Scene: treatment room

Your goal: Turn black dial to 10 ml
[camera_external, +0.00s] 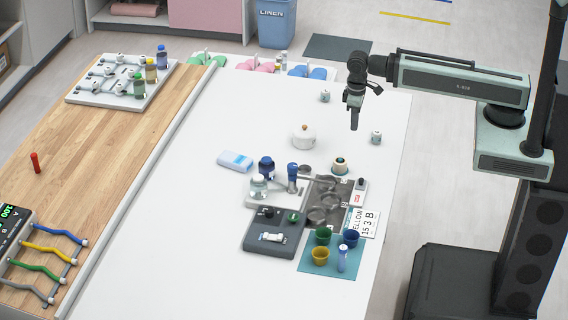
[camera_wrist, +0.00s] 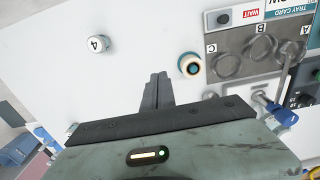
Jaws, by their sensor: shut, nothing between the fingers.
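A black knob (camera_external: 268,212) sits on a dark grey box (camera_external: 256,230) at the lower middle of the table, beside a green knob (camera_external: 293,217). The box is partly cut off at the right edge of the wrist view, where a dark knob (camera_wrist: 305,100) shows. No scale marks are legible, so I cannot read its setting. Another small black knob (camera_external: 361,183) stands by a red-and-white label; it shows in the wrist view (camera_wrist: 223,18) beside the word WAIT. My gripper (camera_external: 354,126) is shut and empty, pointing down above the table's far right, apart from both knobs. Its closed fingers (camera_wrist: 158,78) show in the wrist view.
A white lidded pot (camera_external: 303,136) and small numbered cylinders (camera_external: 376,137) stand farther back.

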